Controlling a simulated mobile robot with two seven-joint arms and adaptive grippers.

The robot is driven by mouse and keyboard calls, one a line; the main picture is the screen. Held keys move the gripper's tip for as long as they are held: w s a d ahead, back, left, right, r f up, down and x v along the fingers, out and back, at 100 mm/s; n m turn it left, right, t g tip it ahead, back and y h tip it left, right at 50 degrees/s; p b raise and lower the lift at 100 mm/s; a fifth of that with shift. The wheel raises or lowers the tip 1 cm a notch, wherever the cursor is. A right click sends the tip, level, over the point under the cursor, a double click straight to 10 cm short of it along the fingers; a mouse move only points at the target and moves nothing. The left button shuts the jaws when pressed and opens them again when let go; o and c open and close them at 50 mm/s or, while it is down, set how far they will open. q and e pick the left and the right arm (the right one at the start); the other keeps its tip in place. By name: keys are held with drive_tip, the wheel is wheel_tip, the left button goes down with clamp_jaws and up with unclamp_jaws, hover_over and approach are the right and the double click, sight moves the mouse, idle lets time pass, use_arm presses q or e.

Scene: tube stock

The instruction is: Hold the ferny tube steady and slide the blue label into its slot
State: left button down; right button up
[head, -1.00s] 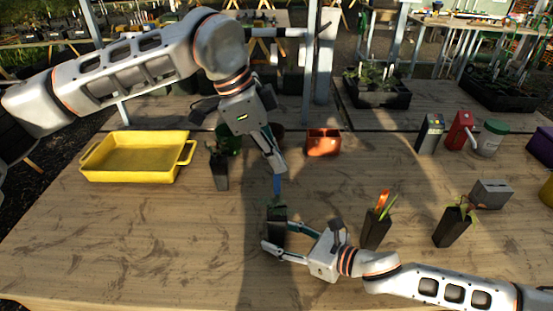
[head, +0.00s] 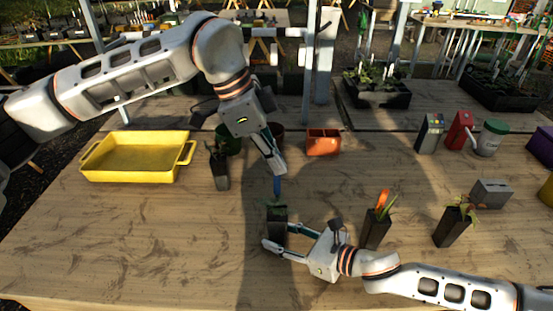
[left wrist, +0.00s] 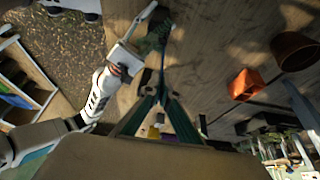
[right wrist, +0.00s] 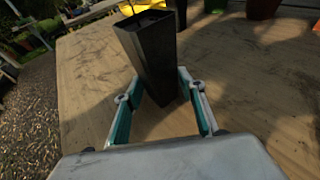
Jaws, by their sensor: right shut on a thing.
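The ferny tube (head: 278,225), a black square pot with small green foliage, stands upright on the table. My right gripper (head: 275,238) is shut around it; the right wrist view shows the tube (right wrist: 148,55) between both fingers. My left gripper (head: 278,171) is above the tube, shut on the blue label (head: 277,186), which points down toward the foliage. The left wrist view shows the label (left wrist: 163,58) reaching from the fingertips to the fern (left wrist: 153,40). The foliage hides the slot, so I cannot tell whether the label's lower end has entered it.
Other black tubes stand on the right, one with an orange label (head: 376,232) and one leafy (head: 453,226). Another tube (head: 220,178) stands by the yellow tray (head: 130,175). An orange pot (head: 323,143) is behind. The front left of the table is clear.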

sight(276, 192)
use_arm(q)
drive_tip(key=shift+f, duration=0.1)
drive_tip(key=shift+f, duration=1.1)
drive_tip(key=shift+f, duration=0.4)
drive_tip(key=shift+f, duration=2.65)
drive_tip(key=shift+f, duration=0.2)
drive_tip(key=c, duration=2.2)
unclamp_jaws()
drive_tip(key=shift+r, duration=0.1)
